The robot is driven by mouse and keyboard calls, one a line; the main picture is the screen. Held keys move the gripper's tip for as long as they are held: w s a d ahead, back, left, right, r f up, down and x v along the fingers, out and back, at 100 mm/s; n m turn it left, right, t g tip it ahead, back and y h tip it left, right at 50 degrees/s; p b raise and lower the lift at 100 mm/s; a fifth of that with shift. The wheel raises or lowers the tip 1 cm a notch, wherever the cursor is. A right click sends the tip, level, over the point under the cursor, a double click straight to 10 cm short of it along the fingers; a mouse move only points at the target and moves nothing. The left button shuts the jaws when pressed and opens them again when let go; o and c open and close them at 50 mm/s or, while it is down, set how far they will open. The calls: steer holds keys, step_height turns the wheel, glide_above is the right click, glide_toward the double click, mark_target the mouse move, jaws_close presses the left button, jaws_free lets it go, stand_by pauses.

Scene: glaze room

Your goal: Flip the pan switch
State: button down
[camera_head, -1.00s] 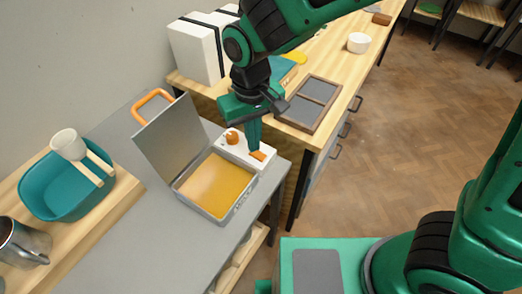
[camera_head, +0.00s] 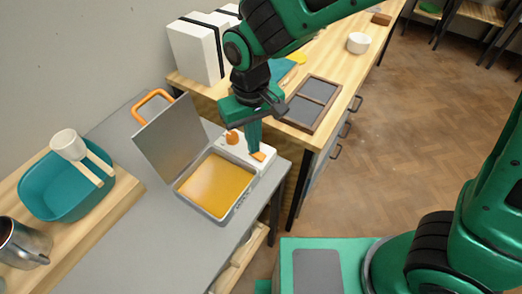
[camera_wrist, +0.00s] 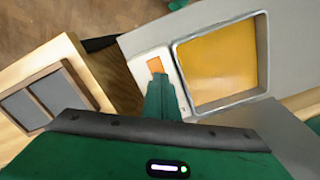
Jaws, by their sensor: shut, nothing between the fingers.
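The pan (camera_head: 215,186) is a grey open box with a yellow-orange inside and its lid (camera_head: 172,137) raised, on the grey table. A white panel (camera_head: 264,167) along its right side bears an orange knob (camera_head: 232,137) and a small orange switch (camera_head: 259,156). The switch also shows in the wrist view (camera_wrist: 155,64), beside the pan (camera_wrist: 221,63). My gripper (camera_head: 255,147) is shut and empty, pointing down at the panel. Its tips (camera_wrist: 158,79) are right at the switch and cover part of it. I cannot tell whether they touch it.
A wooden counter behind holds a framed grey tray (camera_head: 312,102) and a white bowl (camera_head: 359,43).

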steer(key=shift+f, duration=0.35)
stand_by(0.3)
step_height(320, 180, up, 7)
stand_by(0.9)
stand_by(0.4)
